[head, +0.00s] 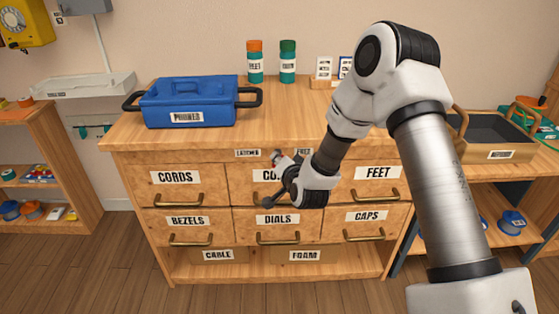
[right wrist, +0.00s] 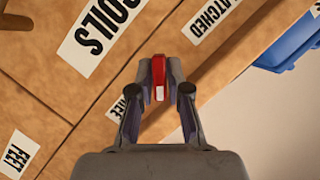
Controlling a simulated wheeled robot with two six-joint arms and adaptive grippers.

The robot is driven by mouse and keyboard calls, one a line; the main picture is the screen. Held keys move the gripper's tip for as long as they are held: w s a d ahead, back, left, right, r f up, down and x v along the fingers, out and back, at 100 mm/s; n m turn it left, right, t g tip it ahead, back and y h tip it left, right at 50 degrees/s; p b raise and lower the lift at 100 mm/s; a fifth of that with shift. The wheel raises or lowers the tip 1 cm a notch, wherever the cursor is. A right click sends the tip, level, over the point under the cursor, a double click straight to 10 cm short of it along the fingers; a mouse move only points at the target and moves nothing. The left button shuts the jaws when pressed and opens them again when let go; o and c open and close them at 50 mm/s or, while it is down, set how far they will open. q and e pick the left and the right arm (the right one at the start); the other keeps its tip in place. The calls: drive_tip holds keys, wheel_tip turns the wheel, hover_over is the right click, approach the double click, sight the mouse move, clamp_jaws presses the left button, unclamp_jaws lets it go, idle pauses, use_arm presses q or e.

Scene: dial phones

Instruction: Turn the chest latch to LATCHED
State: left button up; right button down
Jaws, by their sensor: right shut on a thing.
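The wooden chest (head: 180,157) stands in the middle of the head view. Its latch, a small red piece with a white mark (right wrist: 159,76), sits on the chest front between the LATCHED label (head: 248,153) and the FREE label (head: 304,152). My right gripper (head: 279,158) is at the latch. In the right wrist view, the two fingers of my right gripper (right wrist: 159,90) are closed around the red latch. The LATCHED label (right wrist: 211,19) is partly cut off there, and the FREE label (right wrist: 118,108) is partly behind a finger. I cannot tell which label the latch points to.
The COILS drawer label (right wrist: 95,37) is partly covered by my wrist in the head view. A blue PHONES crate (head: 190,102) and two bottles stand on the chest top. A brown tray (head: 490,156) is to the right. Drawer handles stick out below.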

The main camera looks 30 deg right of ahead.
drive_tip(key=shift+r+n+g+h+p, duration=0.3)
drive_tip(key=shift+n+p, duration=0.3)
drive_tip(key=shift+p, duration=0.65)
drive_tip(key=n+g+h+p, duration=0.1)
drive_tip(key=n+p, duration=0.1)
drive_tip(key=p, duration=0.1)
drive_tip(key=n+h+p, duration=0.1)
drive_tip(key=n+p, duration=0.1)
drive_tip(key=p, duration=0.1)
drive_tip(key=shift+w+a+g, duration=0.15)
drive_tip(key=shift+a+g, duration=0.05)
drive_tip(key=shift+g, duration=0.2)
drive_tip(key=shift+n+h+p, duration=0.5)
drive_tip(key=shift+n+p, duration=0.2)
drive_tip(key=shift+p, duration=0.15)
drive_tip(key=shift+a+f+n+g+h+p, duration=0.1)
drive_tip(key=shift+n+g+h+p, duration=0.55)
drive_tip(key=shift+n+p, duration=0.45)
drive_tip(key=shift+w+f+n+h, duration=0.1)
drive_tip(key=shift+n+h, duration=0.65)
drive_tip(key=shift+n, duration=0.25)
drive_tip(key=shift+n+g+h+p, duration=0.3)
drive_tip(key=shift+n+h, duration=0.1)
drive_tip(key=shift+n, duration=0.3)
